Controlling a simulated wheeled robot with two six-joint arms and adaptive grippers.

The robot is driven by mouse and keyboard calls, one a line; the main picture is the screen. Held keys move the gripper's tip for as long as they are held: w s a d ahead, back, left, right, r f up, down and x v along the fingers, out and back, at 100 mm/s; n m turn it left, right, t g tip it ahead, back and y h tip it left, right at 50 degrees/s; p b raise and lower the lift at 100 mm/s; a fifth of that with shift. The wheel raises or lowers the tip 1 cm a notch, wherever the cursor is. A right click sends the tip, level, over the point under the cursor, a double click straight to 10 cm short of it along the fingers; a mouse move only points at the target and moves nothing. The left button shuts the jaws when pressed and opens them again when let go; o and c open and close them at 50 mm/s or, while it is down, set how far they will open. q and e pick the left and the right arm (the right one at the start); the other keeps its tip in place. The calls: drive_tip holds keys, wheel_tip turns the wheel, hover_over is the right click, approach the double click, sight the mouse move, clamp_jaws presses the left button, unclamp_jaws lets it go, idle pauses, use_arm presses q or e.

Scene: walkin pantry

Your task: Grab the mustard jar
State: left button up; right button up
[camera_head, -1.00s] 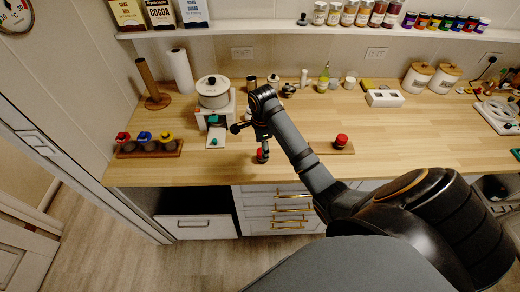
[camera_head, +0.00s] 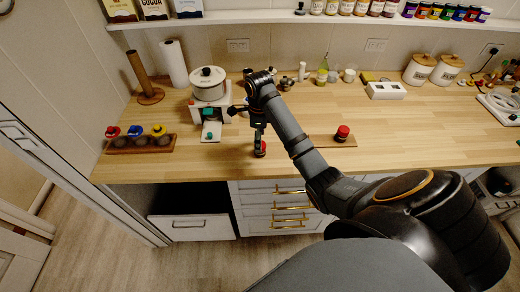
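My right arm comes in from the lower right, and its gripper (camera_head: 260,143) points down near the counter's front edge. A small red-topped thing (camera_head: 261,149) is at its fingertips; whether the fingers are closed on it is too small to tell. A dark wooden rack (camera_head: 142,146) at the left holds a red-topped, a blue-topped and a yellow-topped jar. The yellow-topped jar (camera_head: 158,130) is at its right end and may be the mustard; no label is readable. My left gripper is out of view.
A white pot (camera_head: 207,83) sits on a white stand. A red-topped jar (camera_head: 342,133) stands on a wooden board (camera_head: 320,141). A paper towel roll (camera_head: 173,64) stands behind. The counter's right middle is clear.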

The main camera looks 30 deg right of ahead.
wheel_tip(320, 180, down, 4)
drive_tip(key=shift+s+d+r+b, duration=0.15)
drive_tip(key=shift+r+b, duration=0.1)
drive_tip(key=shift+b, duration=0.8)
drive_tip(key=shift+f+p, duration=0.35)
drive_tip(key=shift+p, duration=0.25)
drive_tip(key=shift+f, duration=0.3)
drive_tip(key=c, duration=1.1)
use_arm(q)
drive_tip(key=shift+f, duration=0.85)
use_arm(e)
drive_tip(key=shift+r, duration=0.1)
